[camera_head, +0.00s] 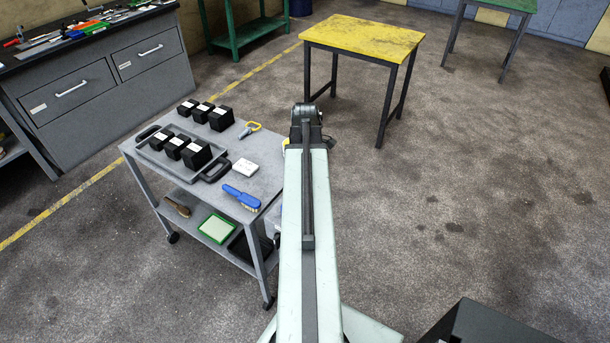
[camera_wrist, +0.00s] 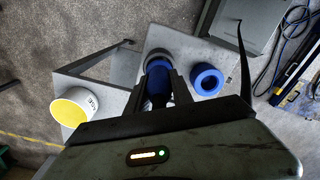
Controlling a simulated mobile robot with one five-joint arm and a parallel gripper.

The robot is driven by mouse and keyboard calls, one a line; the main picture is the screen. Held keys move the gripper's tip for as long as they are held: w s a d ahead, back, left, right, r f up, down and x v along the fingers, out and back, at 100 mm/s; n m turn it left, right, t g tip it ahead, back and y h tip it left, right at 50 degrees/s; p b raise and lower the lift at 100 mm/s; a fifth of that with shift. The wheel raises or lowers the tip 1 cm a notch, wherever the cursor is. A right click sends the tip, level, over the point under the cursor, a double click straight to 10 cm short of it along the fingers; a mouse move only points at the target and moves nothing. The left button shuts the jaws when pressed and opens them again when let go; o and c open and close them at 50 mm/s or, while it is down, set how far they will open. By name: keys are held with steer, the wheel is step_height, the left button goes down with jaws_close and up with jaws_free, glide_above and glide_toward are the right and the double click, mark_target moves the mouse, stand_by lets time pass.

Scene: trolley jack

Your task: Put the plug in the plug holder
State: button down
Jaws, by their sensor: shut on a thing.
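In the wrist view my gripper (camera_wrist: 158,72) is shut on a blue cylindrical piece (camera_wrist: 158,82), which looks like the plug. A dark grey-blue round rim (camera_wrist: 158,55) shows just beyond the fingertips; I cannot tell whether it belongs to the held piece or lies under it. A blue ring with a dark round hole (camera_wrist: 207,66), possibly the plug holder, sits on the pale grey surface (camera_wrist: 222,52) to the right of my gripper, apart from it. The held piece's lower end is hidden. In the head view my arm hides the gripper and these blue parts.
A white tub with a yellow top (camera_wrist: 74,107) stands left of my gripper. A yellow table (camera_head: 362,37) stands behind.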

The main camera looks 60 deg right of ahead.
steer(key=shift+f+b, duration=0.95)
steer(key=shift+f, duration=0.1)
steer(key=c, duration=1)
jaws_free()
steer(key=shift+r, duration=0.1)
steer(key=shift+c, duration=0.2)
step_height(320, 180, up, 8)
steer(key=p, duration=0.8)
